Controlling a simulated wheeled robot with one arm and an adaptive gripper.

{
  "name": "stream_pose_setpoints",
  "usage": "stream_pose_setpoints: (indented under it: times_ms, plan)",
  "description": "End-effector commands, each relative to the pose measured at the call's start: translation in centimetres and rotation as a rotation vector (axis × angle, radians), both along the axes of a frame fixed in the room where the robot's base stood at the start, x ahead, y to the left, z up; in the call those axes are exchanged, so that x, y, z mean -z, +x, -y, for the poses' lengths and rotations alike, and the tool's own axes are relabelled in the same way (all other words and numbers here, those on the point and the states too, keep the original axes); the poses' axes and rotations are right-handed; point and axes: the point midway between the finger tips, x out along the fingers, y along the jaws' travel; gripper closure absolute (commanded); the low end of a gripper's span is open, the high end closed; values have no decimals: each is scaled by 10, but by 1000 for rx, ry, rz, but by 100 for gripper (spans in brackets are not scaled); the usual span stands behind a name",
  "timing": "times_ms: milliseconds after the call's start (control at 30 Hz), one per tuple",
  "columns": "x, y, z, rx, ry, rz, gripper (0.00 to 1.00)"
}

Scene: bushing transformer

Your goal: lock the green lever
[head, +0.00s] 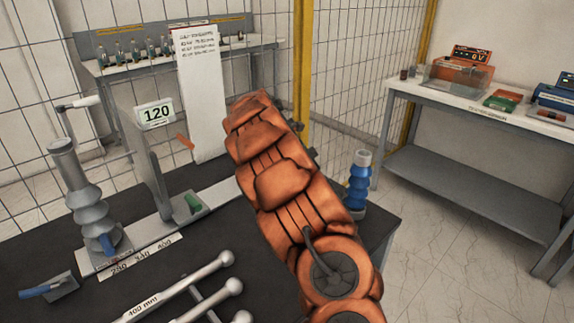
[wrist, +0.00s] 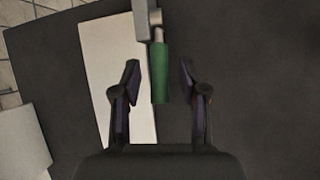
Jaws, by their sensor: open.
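The green lever (head: 193,203) is a short green handle on a small grey mount, at the foot of the upright plate marked 120, in the head view. In the wrist view the green lever (wrist: 160,75) points down the picture from a grey metal part (wrist: 147,18). My gripper (wrist: 160,82) is open, with one dark finger on each side of the green handle and a gap on both sides. No finger is seen touching it. My orange arm hides the gripper in the head view.
A grey ribbed bushing (head: 85,200) and a blue lever (head: 48,289) are at the left. Metal rods (head: 180,287) lie at the front. A blue ribbed insulator (head: 358,182) stands right of my arm.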

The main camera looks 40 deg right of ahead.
Motion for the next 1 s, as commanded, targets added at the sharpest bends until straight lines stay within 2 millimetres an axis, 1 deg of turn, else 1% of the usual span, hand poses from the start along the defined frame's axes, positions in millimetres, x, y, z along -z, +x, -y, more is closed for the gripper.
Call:
stream_pose_setpoints:
  times_ms: [167, 400, 533, 733, 1000]
  plan:
    - [-24, -2, -14, -3, -2, 4, 57]
    - [-64, -8, -37, -2, -2, 3, 57]
    - [-81, -10, -47, -3, -2, 4, 57]
    - [-95, -13, -55, -1, 1, 0, 57]
    - [-97, -14, -56, 0, 1, 0, 57]
